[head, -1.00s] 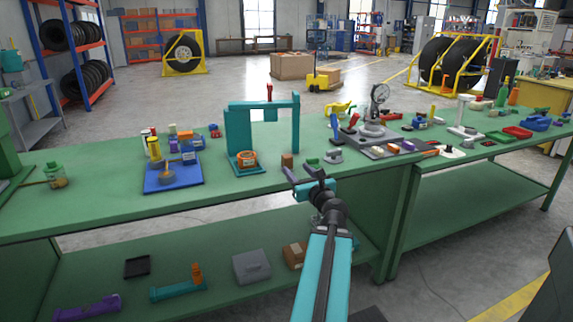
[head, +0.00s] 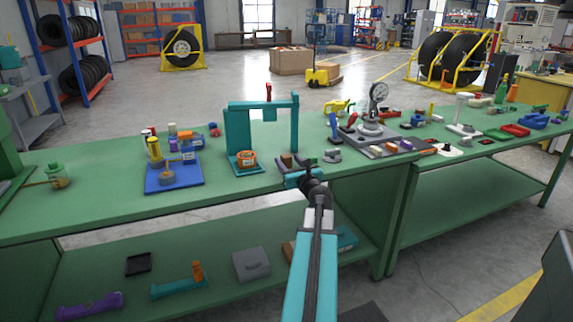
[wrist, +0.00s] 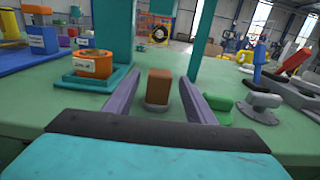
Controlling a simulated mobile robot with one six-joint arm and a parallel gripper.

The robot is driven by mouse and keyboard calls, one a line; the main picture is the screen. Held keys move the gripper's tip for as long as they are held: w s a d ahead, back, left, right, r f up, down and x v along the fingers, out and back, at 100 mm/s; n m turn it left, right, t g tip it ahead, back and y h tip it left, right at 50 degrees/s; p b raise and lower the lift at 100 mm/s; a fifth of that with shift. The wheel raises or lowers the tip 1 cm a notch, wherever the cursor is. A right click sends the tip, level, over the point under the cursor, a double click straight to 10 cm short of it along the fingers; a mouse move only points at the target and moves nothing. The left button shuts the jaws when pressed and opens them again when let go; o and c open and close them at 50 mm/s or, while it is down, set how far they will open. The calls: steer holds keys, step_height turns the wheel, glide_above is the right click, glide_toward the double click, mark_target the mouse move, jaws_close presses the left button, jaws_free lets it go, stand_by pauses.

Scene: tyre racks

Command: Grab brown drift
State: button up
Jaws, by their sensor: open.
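The brown drift (wrist: 158,86) is a small brown block standing upright on the green bench top. In the wrist view it stands between the two purple fingers of my gripper (wrist: 160,92), with a gap on each side. My gripper is open. In the head view my gripper (head: 292,166) is at the front of the bench, and the drift (head: 286,161) shows small and partly hidden by it.
A teal press frame (head: 233,135) with an orange labelled part (wrist: 94,64) stands to the left. A green piece (wrist: 218,105) and a grey knob-like part (wrist: 262,102) are close on the right. A blue tray (head: 172,186) sits farther left.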

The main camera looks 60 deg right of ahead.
mark_target(283, 155)
steer(key=shift+w+d, duration=0.2)
steer(key=shift+w, duration=0.1)
steer(key=shift+w+d, duration=0.1)
steer(key=shift+x, duration=2.5)
steer(key=shift+r, duration=0.1)
steer(key=c, duration=1.2)
steer(key=shift+r, duration=0.15)
